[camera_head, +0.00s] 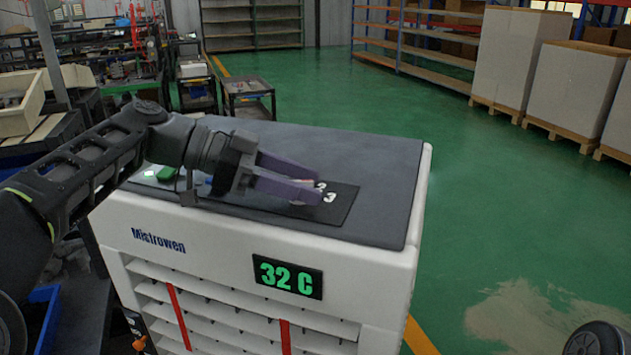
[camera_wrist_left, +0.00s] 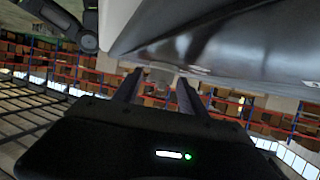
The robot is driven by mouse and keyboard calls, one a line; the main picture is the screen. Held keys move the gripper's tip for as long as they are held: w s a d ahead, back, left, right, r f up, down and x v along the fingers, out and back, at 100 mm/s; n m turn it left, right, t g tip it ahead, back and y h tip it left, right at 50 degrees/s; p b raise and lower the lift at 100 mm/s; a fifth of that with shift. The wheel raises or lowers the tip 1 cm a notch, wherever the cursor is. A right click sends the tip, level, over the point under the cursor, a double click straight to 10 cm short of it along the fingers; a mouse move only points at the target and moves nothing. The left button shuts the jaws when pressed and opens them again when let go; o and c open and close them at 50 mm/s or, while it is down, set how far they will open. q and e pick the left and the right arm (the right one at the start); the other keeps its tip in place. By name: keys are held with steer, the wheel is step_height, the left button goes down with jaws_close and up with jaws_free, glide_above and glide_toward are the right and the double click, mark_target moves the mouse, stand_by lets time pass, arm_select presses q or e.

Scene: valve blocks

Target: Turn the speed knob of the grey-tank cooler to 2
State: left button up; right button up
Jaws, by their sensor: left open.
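The cooler (camera_head: 225,240) is white with a dark grey top and a green "32 C" display. In the left wrist view the fingers (camera_wrist_left: 160,80) are apart. My right gripper is not seen.
A green button (camera_head: 166,174) sits at the panel's left, near my left wrist. Carts (camera_head: 248,95) and shelves stand behind. Pallets with large boxes (camera_head: 511,60) stand at the back right.

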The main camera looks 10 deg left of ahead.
arm_select(q)
steer(key=shift+a, duration=0.1)
jaws_close()
stand_by(0.4)
